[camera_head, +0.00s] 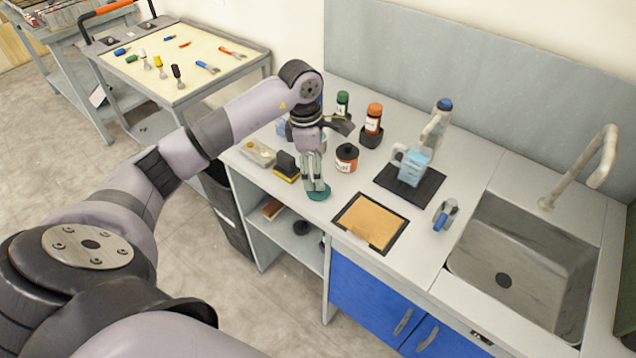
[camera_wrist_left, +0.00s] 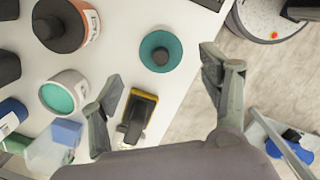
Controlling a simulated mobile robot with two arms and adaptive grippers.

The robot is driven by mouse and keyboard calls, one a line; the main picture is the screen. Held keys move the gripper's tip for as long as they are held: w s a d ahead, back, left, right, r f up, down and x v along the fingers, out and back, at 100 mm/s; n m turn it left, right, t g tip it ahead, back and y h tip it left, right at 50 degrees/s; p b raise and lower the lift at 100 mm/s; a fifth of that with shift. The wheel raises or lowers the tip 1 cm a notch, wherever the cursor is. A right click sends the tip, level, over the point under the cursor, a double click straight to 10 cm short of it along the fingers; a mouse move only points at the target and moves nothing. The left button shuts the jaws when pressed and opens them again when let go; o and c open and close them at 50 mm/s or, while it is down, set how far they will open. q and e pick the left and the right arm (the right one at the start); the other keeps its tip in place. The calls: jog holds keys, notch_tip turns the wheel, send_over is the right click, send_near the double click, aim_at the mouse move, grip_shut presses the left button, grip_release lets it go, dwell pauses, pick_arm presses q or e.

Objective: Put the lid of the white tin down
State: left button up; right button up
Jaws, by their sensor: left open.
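The teal round lid (camera_head: 319,194) with a darker knob lies on the counter near its front edge. In the left wrist view the lid (camera_wrist_left: 148,56) is beyond and between the spread fingertips, with visible space on both sides. My left gripper (camera_head: 315,183) is open, pointing down just above the lid, and its fingers (camera_wrist_left: 162,82) hold nothing. The white tin (camera_wrist_left: 58,80) stands uncovered, with its teal inside showing, left of the fingers in the left wrist view. My right gripper is not in view.
An orange-labelled jar (camera_head: 346,160) stands close right of my left gripper. A black and yellow block (camera_head: 286,169) lies on its left. A framed tan board (camera_head: 369,221), a dark mat (camera_head: 428,190) and the sink (camera_head: 520,262) are further right. The counter's front edge is close.

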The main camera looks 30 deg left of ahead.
pick_arm(q)
notch_tip(320, 180, up, 6)
jog(key=b, duration=0.1)
jog(key=shift+s+a+r, duration=0.15)
jog(key=shift+s+a, duration=0.05)
jog(key=shift+a, duration=0.15)
dwell(0.3)
